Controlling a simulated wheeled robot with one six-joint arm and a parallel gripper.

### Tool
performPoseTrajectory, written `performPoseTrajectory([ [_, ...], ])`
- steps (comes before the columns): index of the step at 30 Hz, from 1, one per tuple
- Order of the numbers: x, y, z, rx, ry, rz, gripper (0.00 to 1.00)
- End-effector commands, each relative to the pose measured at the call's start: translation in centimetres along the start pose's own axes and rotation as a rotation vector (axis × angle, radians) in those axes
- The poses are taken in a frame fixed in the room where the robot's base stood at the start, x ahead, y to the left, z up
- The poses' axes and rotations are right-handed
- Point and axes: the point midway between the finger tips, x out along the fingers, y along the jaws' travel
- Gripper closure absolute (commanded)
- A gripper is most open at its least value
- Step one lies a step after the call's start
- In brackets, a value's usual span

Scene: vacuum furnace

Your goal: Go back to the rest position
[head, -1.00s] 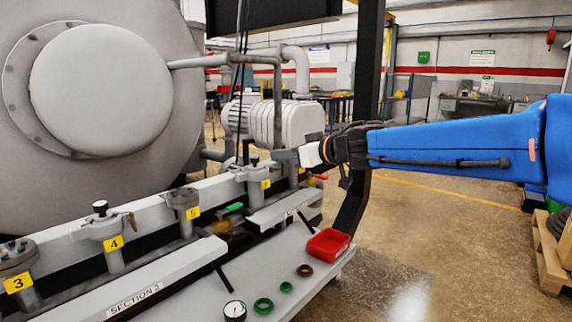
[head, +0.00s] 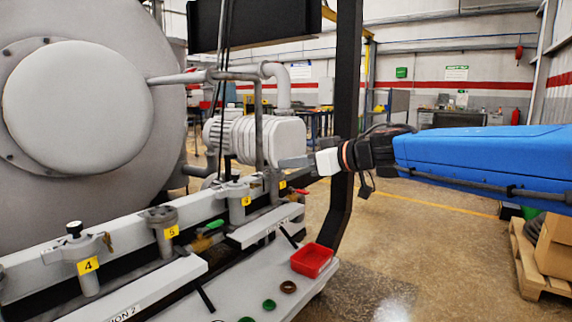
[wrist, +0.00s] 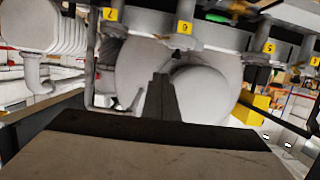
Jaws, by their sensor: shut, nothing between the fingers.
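My gripper (head: 293,162) is shut and empty at the end of my blue arm. In the head view it points left, in the air above the row of numbered valves and in front of the pale ribbed pump (head: 270,138). In the wrist view the shut fingers (wrist: 162,78) stand up in the middle, in front of the round grey furnace end. Nothing is held between them.
The furnace door (head: 78,97) fills the left. Valves with yellow tags, such as tag 4 (head: 88,265), line the bench. A red tray (head: 312,260) and several rings lie on the lower shelf. A black post (head: 347,110) stands behind my gripper.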

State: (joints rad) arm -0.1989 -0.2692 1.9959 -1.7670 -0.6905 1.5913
Motion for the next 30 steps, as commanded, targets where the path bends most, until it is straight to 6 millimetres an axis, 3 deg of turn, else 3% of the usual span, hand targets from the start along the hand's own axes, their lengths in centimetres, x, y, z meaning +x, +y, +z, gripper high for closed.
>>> performPoseTrajectory([
  [7, -0.1, 0.2, -0.1, -0.001, 0.006, 0.01, 1.0],
  [10, -1.0, 1.2, -0.5, -0.003, 0.037, 0.067, 1.0],
  [14, -3.9, 4.1, -0.8, -0.004, 0.101, 0.236, 1.0],
  [17, -7.4, 7.0, 0.1, 0.008, 0.124, 0.414, 1.0],
  [20, -11.3, 9.4, 2.5, 0.037, 0.102, 0.585, 1.0],
  [24, -16.9, 11.3, 7.7, 0.103, 0.006, 0.79, 1.0],
  [30, -23.9, 10.3, 17.7, 0.243, -0.232, 0.967, 1.0],
])
